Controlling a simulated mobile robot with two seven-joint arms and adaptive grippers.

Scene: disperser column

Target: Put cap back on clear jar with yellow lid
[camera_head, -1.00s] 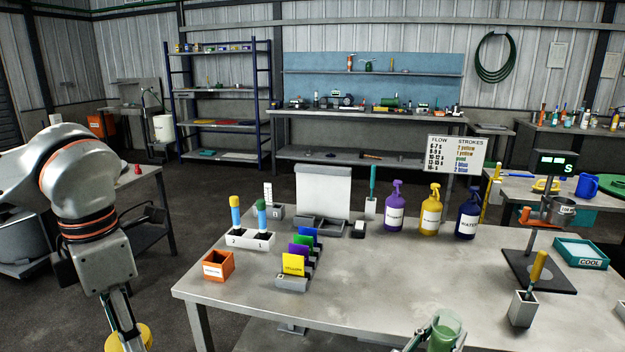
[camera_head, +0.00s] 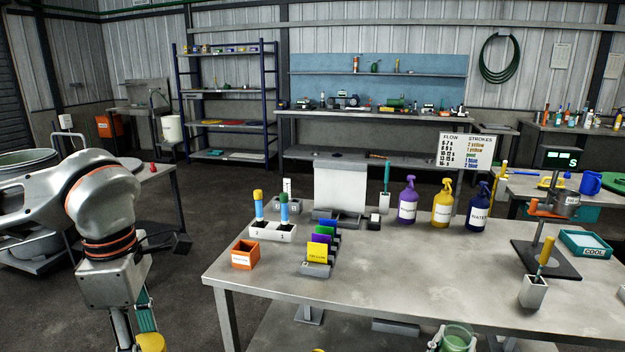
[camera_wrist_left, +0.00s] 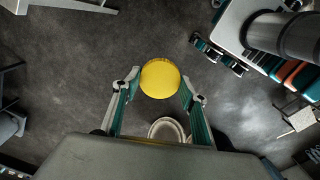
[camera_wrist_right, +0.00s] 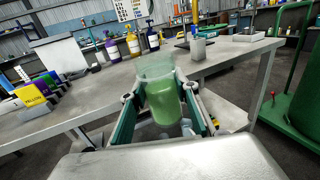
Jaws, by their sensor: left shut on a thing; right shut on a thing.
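The yellow lid (camera_wrist_left: 160,78) is a round disc between the fingers of my left gripper (camera_wrist_left: 160,88), which is shut on it. In the head view the lid (camera_head: 152,342) shows at the bottom left, clear of the table. The clear jar (camera_wrist_right: 160,92) holds green contents and its top is open. My right gripper (camera_wrist_right: 162,105) is shut around the jar's sides and holds it roughly upright. In the head view the jar (camera_head: 457,336) shows at the bottom edge, in front of the table's near edge. Lid and jar are well apart.
The grey table (camera_head: 410,280) carries an orange box (camera_head: 244,255), coloured cards (camera_head: 318,250), spray bottles (camera_head: 441,204), a cup with a yellow-handled tool (camera_head: 533,291) and a stand (camera_head: 545,258). A white round container (camera_wrist_left: 167,130) shows below the left gripper.

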